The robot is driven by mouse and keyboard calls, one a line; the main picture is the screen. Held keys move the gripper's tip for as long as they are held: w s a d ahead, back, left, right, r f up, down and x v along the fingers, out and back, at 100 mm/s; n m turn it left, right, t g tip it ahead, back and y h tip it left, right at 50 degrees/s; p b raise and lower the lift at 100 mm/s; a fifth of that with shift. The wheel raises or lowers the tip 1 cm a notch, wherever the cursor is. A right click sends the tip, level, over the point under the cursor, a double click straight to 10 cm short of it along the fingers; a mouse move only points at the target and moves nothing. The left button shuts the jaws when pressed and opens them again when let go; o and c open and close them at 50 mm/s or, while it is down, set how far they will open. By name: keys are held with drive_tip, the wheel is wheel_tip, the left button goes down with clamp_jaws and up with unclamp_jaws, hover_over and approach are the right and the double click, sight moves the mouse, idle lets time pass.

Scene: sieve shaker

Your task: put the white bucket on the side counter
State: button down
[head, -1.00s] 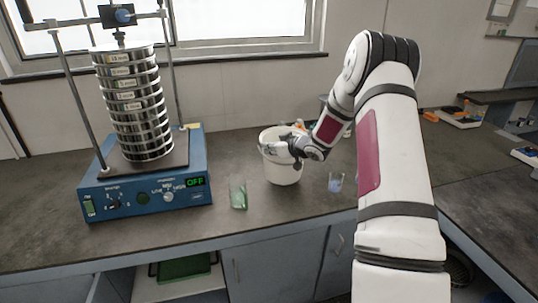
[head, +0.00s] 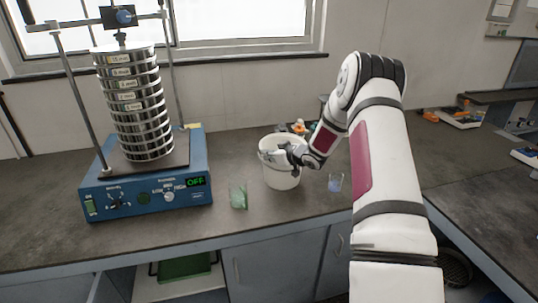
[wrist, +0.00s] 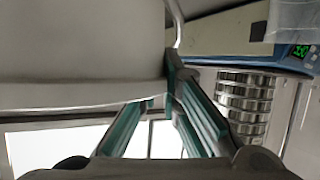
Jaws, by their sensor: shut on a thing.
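The white bucket (head: 283,178) stands upright on the dark counter (head: 235,152), right of the blue sieve shaker. The exact contact of the fingers is partly hidden. I cannot tell whether the bucket's base touches the counter.
The sieve shaker (head: 150,190) with its stack of sieves stands at left. A green glass beaker (head: 238,196) is at the bucket's front left, and a small beaker with blue contents (head: 335,182) at its right. Orange items (head: 298,128) lie behind. The right counter (head: 480,185) has free room.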

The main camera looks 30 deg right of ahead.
drive_tip(key=c, duration=1.8)
unclamp_jaws()
drive_tip(key=shift+f, duration=0.15)
drive_tip(key=shift+o, duration=0.2)
drive_tip(key=shift+s+d+r, duration=0.1)
drive_tip(key=shift+s+r, duration=0.1)
drive_tip(key=shift+r, duration=0.1)
drive_tip(key=v, duration=1.1)
drive_tip(key=s+a+r+m+g+h, duration=0.1)
drive_tip(key=s+a+r+g+h, duration=0.25)
drive_tip(key=r, duration=0.65)
drive_tip(key=s+a+r+m+h, duration=0.1)
drive_tip(key=s+a+r+h, duration=0.1)
drive_tip(key=s+a+r, duration=0.55)
drive_tip(key=s+a+r+g+y, duration=0.1)
drive_tip(key=s+a+g, duration=0.1)
drive_tip(key=s+a, duration=0.6)
drive_tip(key=s+a+r+m+g+y, duration=0.1)
drive_tip(key=s+a+r+g+y, duration=0.1)
drive_tip(key=s+a, duration=0.7)
drive_tip(key=s, duration=0.8)
drive_tip(key=shift+s+r+p, duration=0.25)
drive_tip(key=shift+p, duration=0.05)
